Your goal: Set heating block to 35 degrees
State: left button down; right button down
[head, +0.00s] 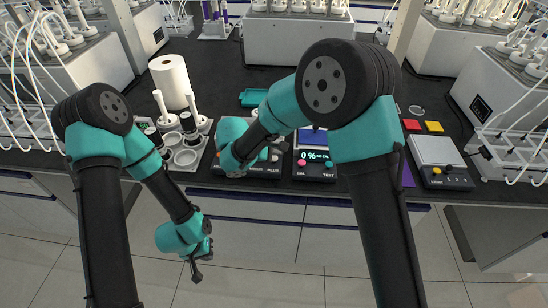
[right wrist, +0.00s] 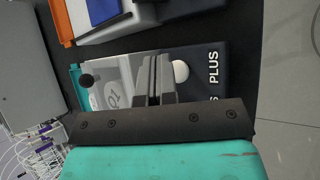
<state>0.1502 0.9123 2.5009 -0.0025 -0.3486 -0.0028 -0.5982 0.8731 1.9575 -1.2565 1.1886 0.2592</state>
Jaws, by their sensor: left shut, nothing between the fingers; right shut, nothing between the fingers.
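White boxes with bottles and tubes stand around the dark bench. The box at the right (head: 500,90) has a dark panel. I cannot tell which is the heating block. My left gripper (head: 197,272) is shut and empty, hanging in front of the bench above the floor. My right gripper (head: 234,168) is shut and empty over a grey and dark device marked PLUS (right wrist: 213,85). In the right wrist view its fingers (right wrist: 157,62) hide part of that device.
A white paper roll (head: 171,82) and a grey holder with cups (head: 185,157) stand left of my right gripper. A meter showing 0 % (head: 315,160) is on its right. A grey-topped device with a black knob (head: 438,160) is further right. The bench's front edge is close.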

aim_at(274, 159)
jog(key=shift+r, duration=0.35)
jog(key=shift+r, duration=2.4)
